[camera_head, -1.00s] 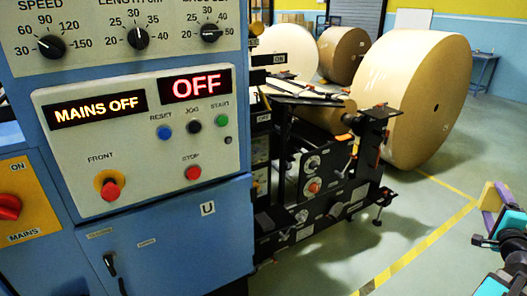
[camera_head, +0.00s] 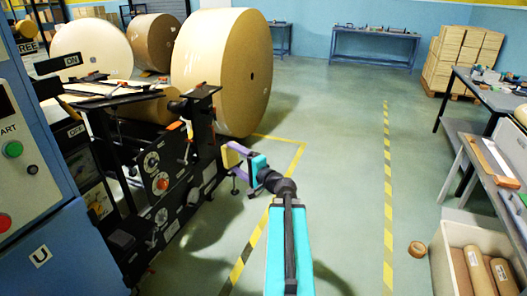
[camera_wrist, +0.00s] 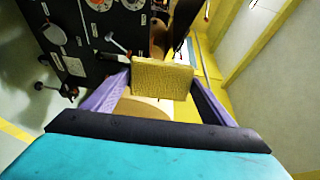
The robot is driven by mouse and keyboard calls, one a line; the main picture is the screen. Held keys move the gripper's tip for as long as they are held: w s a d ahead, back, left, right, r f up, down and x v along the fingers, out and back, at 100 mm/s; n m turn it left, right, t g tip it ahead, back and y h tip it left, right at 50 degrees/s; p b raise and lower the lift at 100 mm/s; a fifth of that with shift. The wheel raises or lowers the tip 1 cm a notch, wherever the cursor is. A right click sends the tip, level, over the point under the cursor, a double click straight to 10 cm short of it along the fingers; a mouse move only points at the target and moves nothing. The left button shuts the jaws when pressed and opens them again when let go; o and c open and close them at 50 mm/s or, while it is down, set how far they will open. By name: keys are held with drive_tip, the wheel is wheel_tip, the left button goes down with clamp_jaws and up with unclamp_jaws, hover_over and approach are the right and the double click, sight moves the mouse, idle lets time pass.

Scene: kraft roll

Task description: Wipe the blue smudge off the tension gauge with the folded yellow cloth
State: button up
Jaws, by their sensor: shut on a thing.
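My gripper (camera_head: 236,158) is shut on the folded yellow cloth (camera_wrist: 162,78), which sits between the purple fingers in the wrist view. In the head view the cloth (camera_head: 229,157) shows at the arm's far end, right of the black machine frame. White round dials (camera_head: 151,161) sit on the frame's black side panel. The wrist view shows dials (camera_wrist: 75,66) on a black panel at upper left, apart from the cloth. I cannot tell which dial is the tension gauge, and no blue smudge can be made out.
The blue control cabinet (camera_head: 40,245) stands at left. A large kraft roll (camera_head: 222,75) stands behind the frame. Levers and knobs stick out of the panel (camera_wrist: 116,42). Open floor with striped yellow tape lies right of my arm. A bin of rolls (camera_head: 450,235) and benches stand at far right.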

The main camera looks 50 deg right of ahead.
drive_tip(key=w+a+f+n+g+y, duration=0.1)
drive_tip(key=a+n+y, duration=0.3)
drive_tip(key=a, duration=1)
drive_tip(key=w+a+f+n+g+y, duration=0.2)
drive_tip(key=a+y, duration=0.4)
drive_tip(key=a, duration=0.9)
drive_tip(key=w+a+f+n+g+y, duration=0.2)
drive_tip(key=a+f+n+g+y, duration=0.1)
drive_tip(key=a, duration=1.2)
drive_tip(key=n+g+y, duration=0.1)
drive_tip(key=n+y, duration=0.1)
drive_tip(key=y, duration=0.1)
drive_tip(key=shift+w+a+f+n+g, duration=0.2)
drive_tip(key=shift+f+n+g, duration=0.1)
drive_tip(key=shift+n, duration=0.1)
